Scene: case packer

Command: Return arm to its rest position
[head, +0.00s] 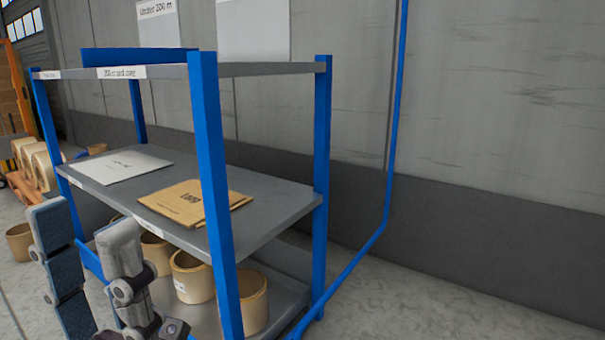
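My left gripper (82,222) is at the lower left, in front of the shelf rack. Its two fingers point up and stand apart, with a dark ribbed pad on the left one. I see only the rack and floor between them, so it is open and empty. I cannot tell how far it is from the rack. My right gripper is not in view.
A blue-posted rack with a grey middle shelf (262,205) holds a white sheet (120,166) and brown envelopes (190,203). Several tan rolls stand on its lower shelf. A blue pipe (390,150) runs down the grey wall. Floor at lower right is clear.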

